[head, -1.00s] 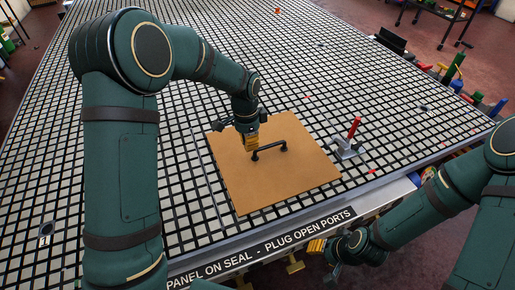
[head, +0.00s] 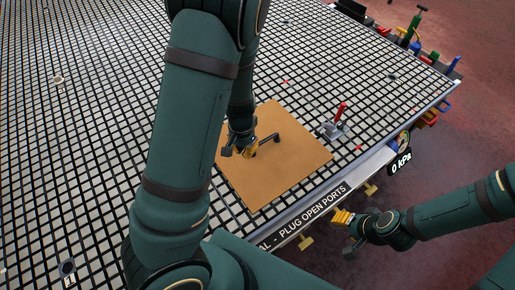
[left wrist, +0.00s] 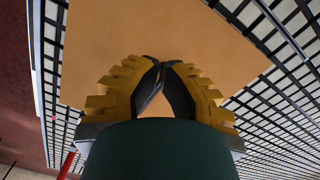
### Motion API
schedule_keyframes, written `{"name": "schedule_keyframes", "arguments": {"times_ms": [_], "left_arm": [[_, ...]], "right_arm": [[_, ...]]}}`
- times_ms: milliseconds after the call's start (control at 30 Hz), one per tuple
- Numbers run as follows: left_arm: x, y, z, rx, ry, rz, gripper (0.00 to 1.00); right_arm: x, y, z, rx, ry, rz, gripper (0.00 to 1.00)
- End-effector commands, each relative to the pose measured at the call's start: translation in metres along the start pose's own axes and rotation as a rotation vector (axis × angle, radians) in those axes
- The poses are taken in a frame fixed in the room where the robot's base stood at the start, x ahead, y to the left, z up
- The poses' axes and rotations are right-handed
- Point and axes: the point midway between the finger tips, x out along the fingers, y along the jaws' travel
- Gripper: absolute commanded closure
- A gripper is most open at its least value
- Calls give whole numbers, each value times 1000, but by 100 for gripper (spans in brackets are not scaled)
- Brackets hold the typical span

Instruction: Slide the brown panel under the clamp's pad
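The brown panel (head: 285,175) lies flat on the grid table near its front edge, with a black bar handle (head: 270,139) on top. The red-handled clamp (head: 337,117) stands just beyond the panel's right side, apart from it; its pad is too small to make out. My left gripper (head: 251,151) is at the handle's left end, low over the panel. In the left wrist view its yellow fingers (left wrist: 160,66) lean together over the panel (left wrist: 160,30); whether the handle is between them is hidden. My right gripper (head: 342,216) hangs off the table's front edge, away from the panel.
The gridded vacuum table (head: 95,130) is mostly clear left of the panel. A gauge reading 0 kPa (head: 401,163) and yellow knobs (head: 371,188) sit along the front edge. Coloured items (head: 420,45) stand beyond the right edge.

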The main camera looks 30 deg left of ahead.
Motion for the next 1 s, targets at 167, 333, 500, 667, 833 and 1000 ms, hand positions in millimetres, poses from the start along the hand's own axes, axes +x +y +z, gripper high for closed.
{"name": "schedule_keyframes", "arguments": {"times_ms": [167, 333, 500, 667, 833, 1000], "left_arm": [[-2, -6, 8, -43, 3, -19, 100], [16, -7, 8, -46, 2, -20, 100], [49, -8, 8, -47, 0, -20, 100], [81, -8, 9, -47, 0, -19, 100], [98, -8, -3, -40, 5, -22, 100], [96, -9, -24, -41, 4, -22, 100]], "right_arm": [[-4, -1, -1, 1, 2, 0, 53], [4, 1, 0, 1, 3, 0, 53], [16, 5, 1, 0, 3, 2, 53], [27, 9, 2, 0, 3, 4, 53], [29, 9, 2, 1, 3, 6, 53], [22, 7, 2, 0, 3, 4, 53]]}}
